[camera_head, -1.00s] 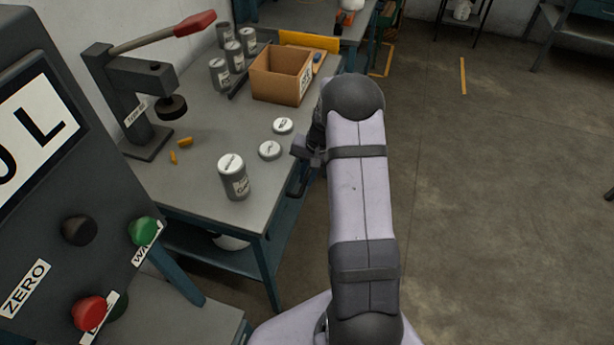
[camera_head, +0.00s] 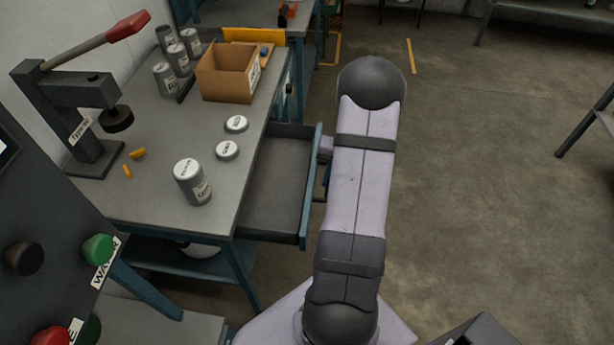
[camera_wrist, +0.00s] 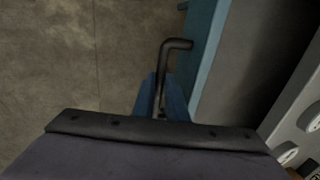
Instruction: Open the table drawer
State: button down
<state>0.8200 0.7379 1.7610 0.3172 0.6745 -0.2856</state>
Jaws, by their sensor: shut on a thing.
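The table drawer (camera_head: 274,190) is pulled well out of the right side of the grey table (camera_head: 140,205). Its inside is dark grey and looks empty. Its blue front panel (camera_head: 311,200) faces my arm; it also shows in the wrist view (camera_wrist: 206,50). My gripper (camera_wrist: 160,104) is shut on the dark bent drawer handle (camera_wrist: 176,46), with its blue fingers around the bar. In the head view my arm hides most of the gripper and handle.
On the table stand a press (camera_head: 75,115), an open cardboard box (camera_head: 228,75), a labelled can (camera_head: 192,183), two lids and several more cans. A control panel (camera_head: 60,235) stands at the lower left. The floor (camera_head: 480,180) right of my arm is clear.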

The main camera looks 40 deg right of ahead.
jog(key=shift+s+d, duration=1)
jog(key=c, duration=1.8)
grip_release()
jog(key=shift+o, duration=0.2)
notch_tip(320, 180, up, 7)
jog(key=s+d, duration=0.1)
jog(key=shift+r+b, duration=0.15)
jog(key=shift+b, duration=0.3)
